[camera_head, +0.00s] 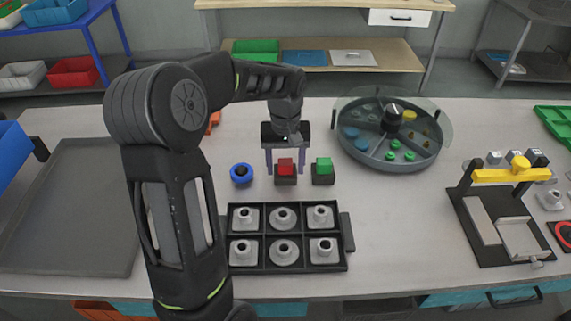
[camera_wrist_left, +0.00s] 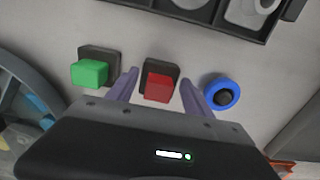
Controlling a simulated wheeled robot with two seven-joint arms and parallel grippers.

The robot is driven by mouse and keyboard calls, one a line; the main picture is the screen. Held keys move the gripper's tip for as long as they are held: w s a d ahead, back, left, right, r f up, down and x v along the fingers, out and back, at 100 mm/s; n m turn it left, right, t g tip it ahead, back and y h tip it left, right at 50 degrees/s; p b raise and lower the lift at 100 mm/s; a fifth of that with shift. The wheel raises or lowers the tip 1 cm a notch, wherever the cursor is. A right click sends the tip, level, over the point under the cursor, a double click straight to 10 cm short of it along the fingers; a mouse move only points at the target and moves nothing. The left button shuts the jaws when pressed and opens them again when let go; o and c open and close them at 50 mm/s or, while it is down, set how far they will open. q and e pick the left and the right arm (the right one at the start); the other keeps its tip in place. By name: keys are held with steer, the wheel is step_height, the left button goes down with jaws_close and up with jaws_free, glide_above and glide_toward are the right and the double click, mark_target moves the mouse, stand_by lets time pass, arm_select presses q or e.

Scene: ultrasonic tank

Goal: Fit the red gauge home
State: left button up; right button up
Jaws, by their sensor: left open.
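The red gauge (camera_head: 285,166) is a small red block that sits on a dark square base (camera_head: 286,181) on the table. It also shows in the left wrist view (camera_wrist_left: 157,88), between my fingers. My left gripper (camera_head: 286,171) is open, pointing down, with one purple finger on each side of the red gauge. In the left wrist view both fingertips (camera_wrist_left: 160,80) stand apart from the red block. Whether the gauge is fully seated in its base cannot be told. My right gripper is not in view.
A green block (camera_head: 323,165) on a like base stands just right, and a blue ring (camera_head: 241,173) just left. A black tray (camera_head: 347,262) of grey flanged parts is in front. A round divided tray (camera_head: 368,160) and a yellow-handled fixture (camera_head: 508,175) lie right.

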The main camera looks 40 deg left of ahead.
mark_target(285, 165)
arm_select(q)
steer(key=shift+r+b, duration=0.5)
steer(key=shift+r, duration=3.45)
